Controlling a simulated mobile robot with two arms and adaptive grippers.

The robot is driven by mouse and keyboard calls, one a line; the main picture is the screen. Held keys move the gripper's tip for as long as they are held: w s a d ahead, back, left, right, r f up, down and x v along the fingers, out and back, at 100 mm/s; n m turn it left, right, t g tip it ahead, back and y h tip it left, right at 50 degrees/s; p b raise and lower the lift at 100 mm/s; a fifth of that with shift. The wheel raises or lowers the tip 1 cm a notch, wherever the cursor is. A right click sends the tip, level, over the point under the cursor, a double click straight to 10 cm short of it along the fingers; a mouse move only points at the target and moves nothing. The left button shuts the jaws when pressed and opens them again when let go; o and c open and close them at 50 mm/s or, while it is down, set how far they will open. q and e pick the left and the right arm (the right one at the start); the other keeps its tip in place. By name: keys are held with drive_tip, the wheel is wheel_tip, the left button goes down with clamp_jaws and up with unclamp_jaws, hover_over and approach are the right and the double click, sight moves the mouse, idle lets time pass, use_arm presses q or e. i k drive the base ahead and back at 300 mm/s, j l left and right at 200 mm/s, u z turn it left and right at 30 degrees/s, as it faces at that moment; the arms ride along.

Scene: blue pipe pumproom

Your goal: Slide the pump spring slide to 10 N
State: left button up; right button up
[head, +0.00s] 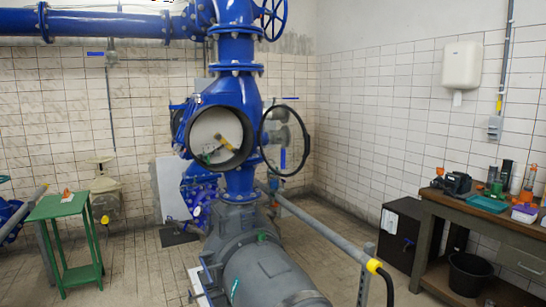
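I cannot make out a spring slide or a 10 N marking at this size. The grey pump and motor (265,275) stand on the floor at the bottom centre, with small green parts on them. Above them is a blue pipe housing (239,95) with a round opening. Inside the opening is a pale face (209,132) with a yellow part (227,143) and a small green part, too small to read. A round glazed cover (284,140) hangs open at its right. Neither of my grippers is in view.
A green side table (62,207) with a small orange item stands at left. A workbench (490,222) with several tools, a dark cabinet (402,235) and a black bucket (468,272) are at right. A grey railing (320,230) crosses the floor right of the pump.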

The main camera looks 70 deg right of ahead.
sight(204, 156)
drive_tip(key=i+l+z, duration=0.15)
drive_tip(key=z, duration=0.3)
drive_tip(key=i+z, duration=0.3)
drive_tip(key=z, duration=0.15)
drive_tip(key=i+z, duration=0.25)
drive_tip(key=z, duration=0.2)
drive_tip(key=i+z, duration=0.25)
drive_tip(key=z, duration=0.2)
